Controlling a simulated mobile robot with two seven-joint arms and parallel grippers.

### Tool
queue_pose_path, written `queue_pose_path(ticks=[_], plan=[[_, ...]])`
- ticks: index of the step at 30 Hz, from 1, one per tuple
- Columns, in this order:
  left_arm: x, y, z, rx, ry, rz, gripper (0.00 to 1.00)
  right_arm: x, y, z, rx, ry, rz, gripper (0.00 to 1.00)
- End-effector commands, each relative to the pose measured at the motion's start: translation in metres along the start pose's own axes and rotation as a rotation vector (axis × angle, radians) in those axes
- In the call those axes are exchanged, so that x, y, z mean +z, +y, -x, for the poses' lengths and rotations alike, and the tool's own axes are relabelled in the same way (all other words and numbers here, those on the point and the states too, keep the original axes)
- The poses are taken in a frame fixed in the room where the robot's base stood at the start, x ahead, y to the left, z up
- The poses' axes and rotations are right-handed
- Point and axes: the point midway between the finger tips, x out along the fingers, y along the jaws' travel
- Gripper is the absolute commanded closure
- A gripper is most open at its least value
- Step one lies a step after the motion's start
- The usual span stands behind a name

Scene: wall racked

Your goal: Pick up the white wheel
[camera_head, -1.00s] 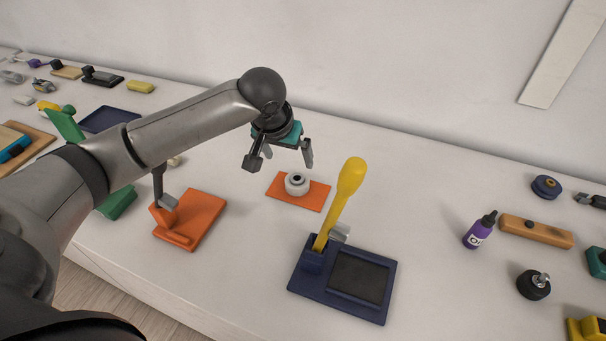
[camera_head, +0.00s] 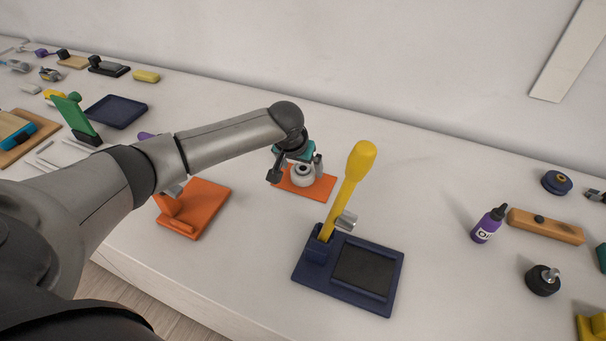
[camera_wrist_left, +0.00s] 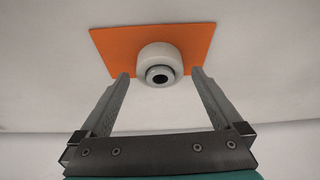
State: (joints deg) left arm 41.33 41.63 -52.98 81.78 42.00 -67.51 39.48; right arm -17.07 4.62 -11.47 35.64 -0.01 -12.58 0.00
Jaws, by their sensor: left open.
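The white wheel (camera_head: 302,174), with a dark centre hole, sits on a flat orange mat (camera_head: 318,191) near the middle of the bench. It also shows in the left wrist view (camera_wrist_left: 158,59), just beyond the fingertips and between their lines. My left gripper (camera_head: 296,176) is open and low at the wheel, with one finger to either side of it in the head view. In the left wrist view the open fingers (camera_wrist_left: 160,75) hold nothing. I cannot tell whether a finger touches the wheel. My right gripper is not in view.
A navy stand (camera_head: 345,272) with a tall yellow handle (camera_head: 352,178) stands just right of the mat. An orange holder (camera_head: 195,208) lies left, under my arm. A purple bottle (camera_head: 488,225) and a wooden block (camera_head: 545,226) are at the right. The bench behind the mat is clear.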

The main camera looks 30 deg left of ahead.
Motion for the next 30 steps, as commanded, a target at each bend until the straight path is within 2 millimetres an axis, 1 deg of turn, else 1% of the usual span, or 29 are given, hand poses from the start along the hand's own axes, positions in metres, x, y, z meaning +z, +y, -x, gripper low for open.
queue_pose_path(ticks=[1, 6, 14, 17, 30], plan=[[0.0, 0.0, -0.007, 0.0, -0.001, 0.0, 0.0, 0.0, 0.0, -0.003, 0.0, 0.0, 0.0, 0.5], [0.0, 0.0, -0.02, 0.0, -0.001, 0.001, 0.0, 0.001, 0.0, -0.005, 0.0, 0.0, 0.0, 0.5], [0.0, 0.0, -0.021, 0.0, 0.0, -0.001, 0.0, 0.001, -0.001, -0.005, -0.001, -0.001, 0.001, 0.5], [0.0, 0.0, -0.021, 0.0, 0.0, 0.0, 0.09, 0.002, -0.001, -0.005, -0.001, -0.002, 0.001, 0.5], [0.0, 0.0, -0.021, 0.0, 0.0, 0.0, 0.58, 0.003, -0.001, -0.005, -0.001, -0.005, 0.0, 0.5]])
